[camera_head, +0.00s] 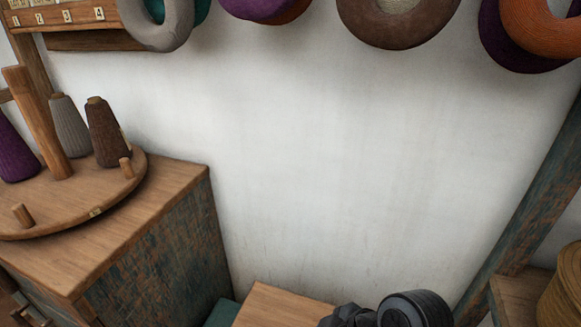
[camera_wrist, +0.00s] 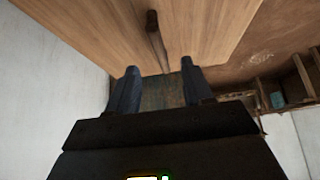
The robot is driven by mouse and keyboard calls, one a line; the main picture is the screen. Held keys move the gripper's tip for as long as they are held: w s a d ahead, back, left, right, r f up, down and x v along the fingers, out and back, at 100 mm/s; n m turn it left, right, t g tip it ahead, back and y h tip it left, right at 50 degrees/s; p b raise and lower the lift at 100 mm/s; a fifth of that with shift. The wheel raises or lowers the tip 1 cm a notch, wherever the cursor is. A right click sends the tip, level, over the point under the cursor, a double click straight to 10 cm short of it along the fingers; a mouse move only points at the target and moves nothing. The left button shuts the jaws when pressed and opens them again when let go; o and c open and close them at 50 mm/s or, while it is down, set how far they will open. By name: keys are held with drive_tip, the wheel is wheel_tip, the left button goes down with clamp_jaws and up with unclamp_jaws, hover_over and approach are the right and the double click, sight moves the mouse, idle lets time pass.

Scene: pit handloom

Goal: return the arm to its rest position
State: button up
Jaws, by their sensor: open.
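My gripper (camera_wrist: 159,66) shows in the wrist view with its two dark fingers apart. Nothing is held between them. A wooden surface with a short dark peg or handle (camera_wrist: 152,22) shows beyond the fingertips. I cannot tell how far the fingers are from that surface. In the head view, a dark rounded part of my arm (camera_head: 412,308) shows at the bottom edge, right of centre. The gripper fingers are not visible in that view.
A wooden cabinet (camera_head: 160,235) at left carries a round stand (camera_head: 100,208) with several yarn cones. Yarn rings, including a brown one (camera_head: 395,30), hang along the top. A slanted post (camera_head: 525,200) and a shelf (camera_head: 515,290) stand at right. The middle white wall (camera_head: 340,150) is bare.

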drive_tip(key=s+d+f+m+t, duration=0.1)
drive_tip(key=s+d, duration=0.1)
drive_tip(key=s+d+f+m+t, duration=0.1)
drive_tip(key=s+f+m, duration=0.1)
drive_tip(key=s+d+f+m+t+h, duration=0.1)
drive_tip(key=s+d, duration=0.1)
drive_tip(key=shift+s+d+f+m, duration=0.3)
drive_tip(key=shift+f+m, duration=0.1)
drive_tip(key=s+d+r+m+t+h, duration=0.1)
drive_tip(key=s+d+m+t+h, duration=0.1)
drive_tip(key=s+d+m+t, duration=0.35)
drive_tip(key=s+d+r+m+t+h, duration=0.1)
drive_tip(key=s+d+r+t, duration=0.1)
drive_tip(key=s+r, duration=0.6)
drive_tip(key=s+d+r+m+t+h, duration=0.1)
drive_tip(key=s+d+r+m+h, duration=0.1)
drive_tip(key=s+r, duration=0.6)
drive_tip(key=shift+s+d+r+t, duration=0.25)
drive_tip(key=shift+s+d+t, duration=0.1)
drive_tip(key=shift+d, duration=0.4)
